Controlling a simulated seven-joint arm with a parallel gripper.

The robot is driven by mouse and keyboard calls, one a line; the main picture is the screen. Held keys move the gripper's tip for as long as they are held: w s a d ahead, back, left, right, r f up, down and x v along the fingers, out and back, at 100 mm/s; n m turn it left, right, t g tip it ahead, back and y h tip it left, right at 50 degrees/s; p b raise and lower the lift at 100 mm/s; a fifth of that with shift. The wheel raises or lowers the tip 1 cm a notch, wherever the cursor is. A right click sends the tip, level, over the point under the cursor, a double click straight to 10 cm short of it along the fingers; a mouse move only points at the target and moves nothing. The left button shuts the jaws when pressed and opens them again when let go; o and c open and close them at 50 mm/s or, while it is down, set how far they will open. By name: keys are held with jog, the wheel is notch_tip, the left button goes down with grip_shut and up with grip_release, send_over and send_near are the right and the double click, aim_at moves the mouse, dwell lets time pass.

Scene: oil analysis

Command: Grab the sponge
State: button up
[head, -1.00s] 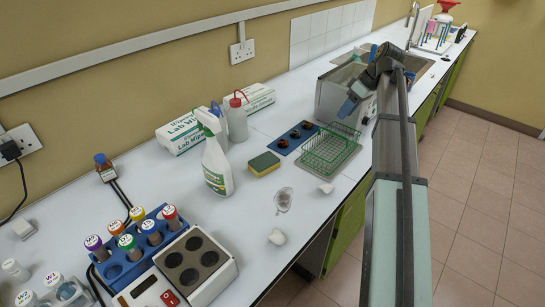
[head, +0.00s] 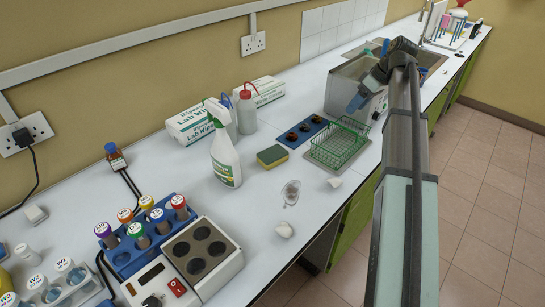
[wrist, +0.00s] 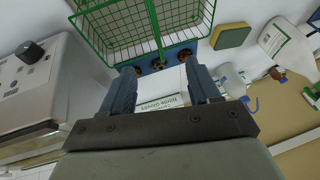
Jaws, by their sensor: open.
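The sponge (head: 272,156) is a small yellow and green block lying flat on the white bench, just right of the spray bottle (head: 224,150). In the wrist view the sponge (wrist: 231,36) shows at the upper right, beyond the fingers and apart from them. My gripper (wrist: 160,80) is open and empty, with its two fingers spread in the wrist view. In the head view my gripper (head: 356,104) is over the bench by the metal bath, to the right of the sponge and away from it.
A green wire basket (head: 340,143) and a blue holder (head: 303,133) stand right of the sponge. A metal bath (head: 350,95) is behind. A tube rack (head: 150,240) and heater block (head: 200,255) are in front. Small white pieces (head: 284,229) lie nearby.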

jog(key=o, duration=0.7)
jog(key=shift+c, duration=0.2)
jog(key=n+g+h, duration=0.2)
jog(key=n+h, duration=0.3)
jog(key=n, duration=1.1)
send_over(273, 153)
jog(key=f, duration=0.8)
jog(key=shift+s+a+f, duration=0.1)
jog(key=shift+a+f, duration=0.1)
jog(key=shift+d+f, duration=0.15)
jog(key=shift+f, duration=2.85)
